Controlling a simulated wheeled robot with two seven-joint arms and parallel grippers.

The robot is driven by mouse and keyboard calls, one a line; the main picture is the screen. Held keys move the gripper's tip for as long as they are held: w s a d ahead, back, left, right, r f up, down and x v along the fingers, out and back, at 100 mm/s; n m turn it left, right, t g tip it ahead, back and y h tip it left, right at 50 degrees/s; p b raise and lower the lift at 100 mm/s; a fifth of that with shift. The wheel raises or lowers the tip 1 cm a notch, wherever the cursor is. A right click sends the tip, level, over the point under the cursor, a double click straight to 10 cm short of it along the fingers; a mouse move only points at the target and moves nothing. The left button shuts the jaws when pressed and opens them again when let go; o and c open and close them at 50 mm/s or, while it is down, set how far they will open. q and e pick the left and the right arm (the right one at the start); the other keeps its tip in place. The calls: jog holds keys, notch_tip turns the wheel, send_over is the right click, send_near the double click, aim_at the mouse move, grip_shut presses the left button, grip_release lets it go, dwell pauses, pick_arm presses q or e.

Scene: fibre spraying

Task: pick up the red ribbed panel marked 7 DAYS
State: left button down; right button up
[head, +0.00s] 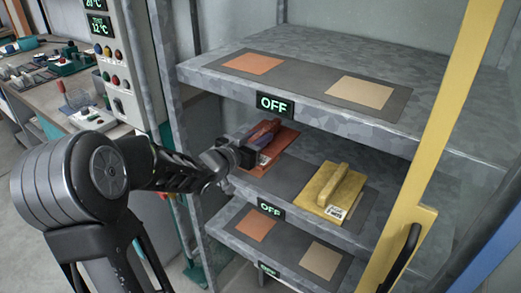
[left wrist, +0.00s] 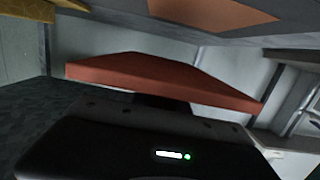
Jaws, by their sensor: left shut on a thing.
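The red panel (head: 281,142) is at the left end of the cabinet's middle shelf, with a raised grip on top. My left gripper (head: 255,148) reaches in from the left and is shut on the red panel. In the left wrist view the red panel (left wrist: 160,82) spans the picture just beyond the dark gripper body. Its ribs and the 7 DAYS marking cannot be made out. The fingertips are mostly hidden. I cannot tell whether the panel touches the shelf. My right gripper is not in view.
A yellow panel with a handle (head: 333,190) lies to the right on the middle shelf (head: 375,228). The upper shelf (head: 295,85) is close above, with empty orange and tan squares. A yellow door frame (head: 440,120) stands at right. A cluttered bench (head: 45,85) is at left.

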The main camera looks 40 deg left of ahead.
aim_at(260, 133)
pick_arm(q)
jog(key=shift+r, duration=1.95)
jog(key=shift+f, duration=0.1)
